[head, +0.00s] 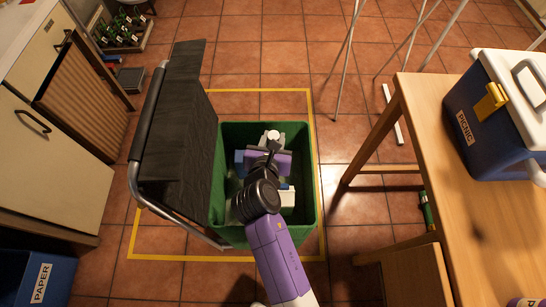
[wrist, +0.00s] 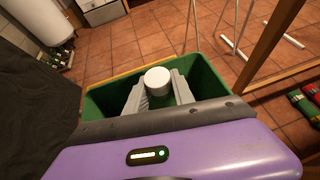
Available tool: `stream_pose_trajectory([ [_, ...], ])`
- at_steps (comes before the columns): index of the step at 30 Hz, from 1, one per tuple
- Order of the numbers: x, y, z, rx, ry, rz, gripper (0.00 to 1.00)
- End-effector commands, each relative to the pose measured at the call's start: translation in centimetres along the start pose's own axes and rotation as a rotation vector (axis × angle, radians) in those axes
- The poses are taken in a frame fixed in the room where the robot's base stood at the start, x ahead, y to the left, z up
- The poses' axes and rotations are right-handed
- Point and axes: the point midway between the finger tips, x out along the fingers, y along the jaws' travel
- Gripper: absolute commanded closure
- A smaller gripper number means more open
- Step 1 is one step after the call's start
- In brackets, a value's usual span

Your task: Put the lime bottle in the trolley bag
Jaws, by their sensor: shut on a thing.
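The trolley bag is a green open-topped box (head: 307,200) on the floor, its black flap (head: 180,130) folded open to the left. Its green wall also shows in the wrist view (wrist: 208,78). My gripper (head: 271,147) reaches over the bag's opening, pointing down into it. In the wrist view its two grey fingers (wrist: 158,92) are shut on a bottle whose round white cap (wrist: 157,76) shows between them. The cap also shows in the head view (head: 273,134). The bottle's body is hidden, so I cannot tell its colour or whether it touches the bag's bottom.
A wooden table (head: 430,110) with a blue and white picnic cooler (head: 465,100) stands at right. Thin metal rack legs (head: 345,60) stand behind. Cabinets (head: 50,150) and a blue paper bin (head: 35,275) are at left. Yellow tape (head: 160,257) marks the floor around the bag.

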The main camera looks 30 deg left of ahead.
Motion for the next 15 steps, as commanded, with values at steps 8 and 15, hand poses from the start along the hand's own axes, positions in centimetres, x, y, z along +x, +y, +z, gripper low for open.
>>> stream_pose_trajectory([
  [8,2.5,0.1,-4.4,0.0,-0.002,0.001,1.0],
  [15,3.2,0.0,-5.6,0.0,-0.002,0.0,1.0],
])
